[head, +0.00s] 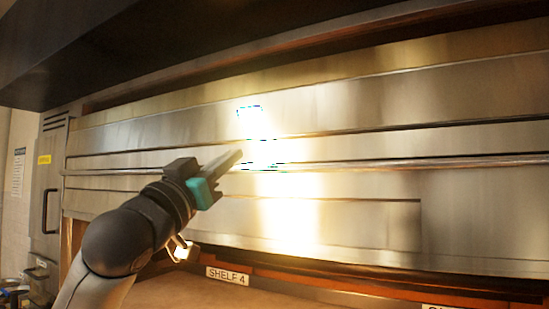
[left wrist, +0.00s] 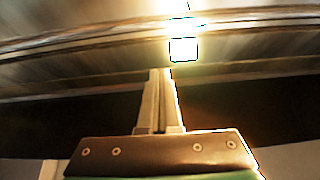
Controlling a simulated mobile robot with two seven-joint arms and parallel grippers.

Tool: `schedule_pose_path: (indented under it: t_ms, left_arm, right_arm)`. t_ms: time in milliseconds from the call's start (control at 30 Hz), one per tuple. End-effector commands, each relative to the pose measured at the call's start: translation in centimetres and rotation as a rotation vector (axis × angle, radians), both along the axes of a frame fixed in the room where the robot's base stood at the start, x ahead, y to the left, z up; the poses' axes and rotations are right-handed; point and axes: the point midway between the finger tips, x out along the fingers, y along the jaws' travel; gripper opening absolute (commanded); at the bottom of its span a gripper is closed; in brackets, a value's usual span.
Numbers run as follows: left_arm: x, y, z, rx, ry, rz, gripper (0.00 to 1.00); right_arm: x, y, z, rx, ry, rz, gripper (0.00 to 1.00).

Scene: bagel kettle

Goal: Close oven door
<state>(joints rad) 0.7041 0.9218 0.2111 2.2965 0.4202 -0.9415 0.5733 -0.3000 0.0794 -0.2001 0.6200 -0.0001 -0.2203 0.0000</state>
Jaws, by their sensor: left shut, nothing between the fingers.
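The oven door (head: 340,148) is a long stainless steel panel across the oven front, with a horizontal bar handle (head: 400,162) along it. In the head view the door looks flush with the panels around it, though I cannot tell whether it is fully closed. My left gripper (head: 238,155) is shut and empty, its fingertips close to the door near the bar. I cannot tell whether they touch it. In the left wrist view the shut fingers (left wrist: 158,75) point at the blurred steel front (left wrist: 80,45), where a bright glare hides detail. My right gripper is not in view.
A shelf (head: 190,292) labelled "SHELF 4" (head: 227,276) lies below the oven. A dark overhang (head: 90,40) is above. A tall metal cabinet with a dark handle (head: 46,210) stands at the left.

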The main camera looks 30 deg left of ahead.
Motion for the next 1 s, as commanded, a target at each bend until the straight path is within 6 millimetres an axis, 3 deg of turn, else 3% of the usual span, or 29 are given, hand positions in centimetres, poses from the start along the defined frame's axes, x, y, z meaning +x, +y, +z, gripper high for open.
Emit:
schedule_pose_path:
  t_ms: [267, 700, 800, 1000]
  left_arm:
    - [1.8, 0.2, 0.9, -0.014, 0.026, -0.008, 0.00]
    - [9.2, 0.6, 4.9, -0.013, 0.024, -0.007, 0.00]
    - [8.8, 0.5, 2.9, -0.010, 0.028, -0.008, 0.00]
    - [8.4, 0.5, 1.1, -0.012, 0.026, -0.006, 0.00]
  right_arm:
    - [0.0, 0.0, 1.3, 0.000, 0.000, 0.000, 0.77]
    - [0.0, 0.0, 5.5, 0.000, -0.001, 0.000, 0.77]
    - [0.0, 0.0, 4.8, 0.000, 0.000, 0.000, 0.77]
    - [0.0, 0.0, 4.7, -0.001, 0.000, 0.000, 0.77]
